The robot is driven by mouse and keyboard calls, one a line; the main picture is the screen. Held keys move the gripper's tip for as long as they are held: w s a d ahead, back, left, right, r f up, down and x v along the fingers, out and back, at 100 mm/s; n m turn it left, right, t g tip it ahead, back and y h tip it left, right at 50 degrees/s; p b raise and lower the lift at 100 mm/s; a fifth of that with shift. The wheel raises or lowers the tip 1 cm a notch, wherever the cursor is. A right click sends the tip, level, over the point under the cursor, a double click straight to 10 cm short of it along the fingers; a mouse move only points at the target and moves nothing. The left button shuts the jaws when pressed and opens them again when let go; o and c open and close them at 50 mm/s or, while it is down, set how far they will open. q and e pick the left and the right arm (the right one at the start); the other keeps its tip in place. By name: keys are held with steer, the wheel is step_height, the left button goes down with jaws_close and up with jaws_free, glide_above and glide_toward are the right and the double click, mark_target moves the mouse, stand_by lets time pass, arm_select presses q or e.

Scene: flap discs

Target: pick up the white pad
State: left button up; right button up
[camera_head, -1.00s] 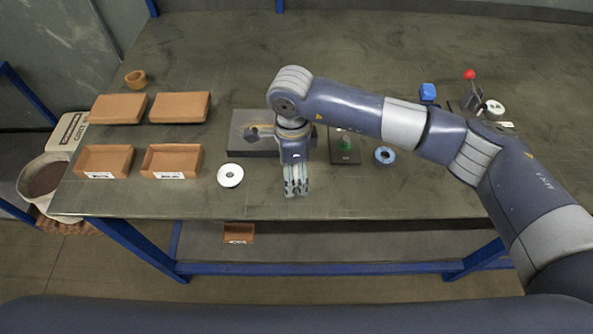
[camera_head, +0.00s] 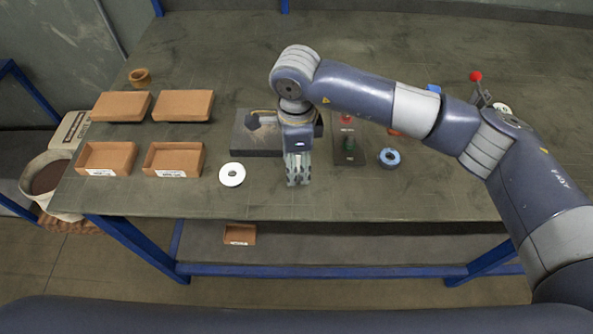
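The white pad (camera_head: 232,174) is a round white disc with a small dark centre hole. It lies flat on the worktable near its front edge, right of the open brown boxes. My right gripper (camera_head: 298,182) points down over the table to the right of the pad, apart from it. Its fingers look close together, and I cannot tell whether they are open or shut. Nothing shows in them. My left gripper is not in view.
Two open brown boxes (camera_head: 106,173) stand left of the pad, with two closed-looking ones (camera_head: 182,106) behind. A dark grey plate (camera_head: 250,139) lies behind my gripper. A blue disc (camera_head: 390,158) and a dark panel with red and green buttons (camera_head: 348,143) are to the right.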

steer(key=s+r+b, duration=0.2)
steer(key=s+b, duration=0.2)
steer(key=s, duration=1.2)
steer(key=shift+d, duration=0.1)
steer(key=shift+c, duration=0.3)
